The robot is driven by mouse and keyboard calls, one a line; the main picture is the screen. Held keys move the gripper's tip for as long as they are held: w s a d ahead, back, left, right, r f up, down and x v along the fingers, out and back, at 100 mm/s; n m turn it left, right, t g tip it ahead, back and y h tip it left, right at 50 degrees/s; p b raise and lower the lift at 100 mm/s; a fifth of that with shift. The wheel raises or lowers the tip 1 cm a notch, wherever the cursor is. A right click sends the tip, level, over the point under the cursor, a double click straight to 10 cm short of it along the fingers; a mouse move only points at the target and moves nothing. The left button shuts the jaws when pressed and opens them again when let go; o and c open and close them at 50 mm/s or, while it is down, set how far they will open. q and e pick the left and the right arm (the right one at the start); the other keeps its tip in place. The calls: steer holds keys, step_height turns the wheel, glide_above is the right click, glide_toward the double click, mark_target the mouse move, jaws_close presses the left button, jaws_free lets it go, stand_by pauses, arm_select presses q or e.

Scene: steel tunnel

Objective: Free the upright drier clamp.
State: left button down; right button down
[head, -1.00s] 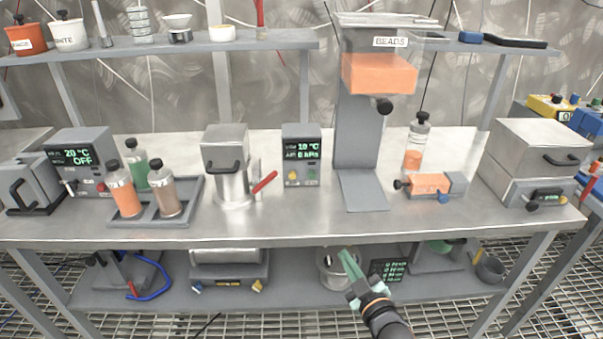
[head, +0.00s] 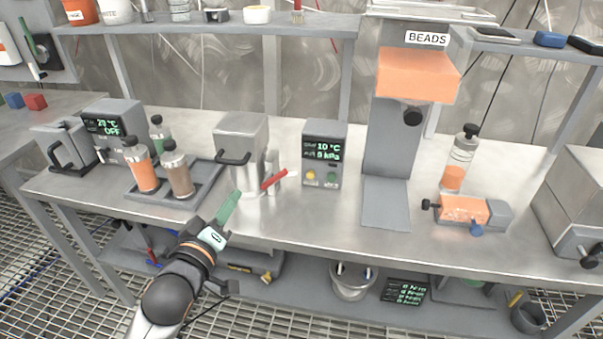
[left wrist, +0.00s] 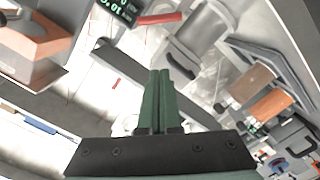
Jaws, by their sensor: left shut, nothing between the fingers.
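The drier (head: 240,150) is a steel pot with a grey, black-handled lid on the bench. A clamp with a red lever (head: 274,179) is at its right side; the lever slants up to the right. My left gripper (head: 231,198) has green fingers, shut and empty, in front of the drier's lower left, below the lid handle. Whether it touches the drier, I cannot tell. In the left wrist view the closed fingertips (left wrist: 160,74) point toward the lid handle (left wrist: 181,66), and the red lever (left wrist: 160,18) is farther up. My right gripper is not in view.
A tray (head: 207,189) with several bottles stands left of the drier. A display box (head: 323,160) stands to its right, then the bead dispenser (head: 390,140). The shelf (head: 215,25) runs above. The bench front edge (head: 330,242) lies below; bare bench shows right of the drier.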

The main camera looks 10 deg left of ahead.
arm_select(q)
steer(key=w+d+f, duration=0.1)
steer(key=w+d, duration=0.1)
steer(key=w, duration=0.3)
steer(key=w+d+f, duration=0.1)
steer(key=w+d, duration=0.1)
steer(key=w, duration=0.4)
steer(key=shift+f+b, duration=0.3)
steer(key=shift+b, duration=0.15)
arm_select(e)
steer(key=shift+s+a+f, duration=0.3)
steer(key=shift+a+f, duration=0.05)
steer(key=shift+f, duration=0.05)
arm_select(q)
steer(key=shift+d, duration=0.1)
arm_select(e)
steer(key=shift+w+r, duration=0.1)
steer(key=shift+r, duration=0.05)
arm_select(q)
steer(key=shift+d+f+m, duration=0.1)
steer(key=shift+m, duration=0.5)
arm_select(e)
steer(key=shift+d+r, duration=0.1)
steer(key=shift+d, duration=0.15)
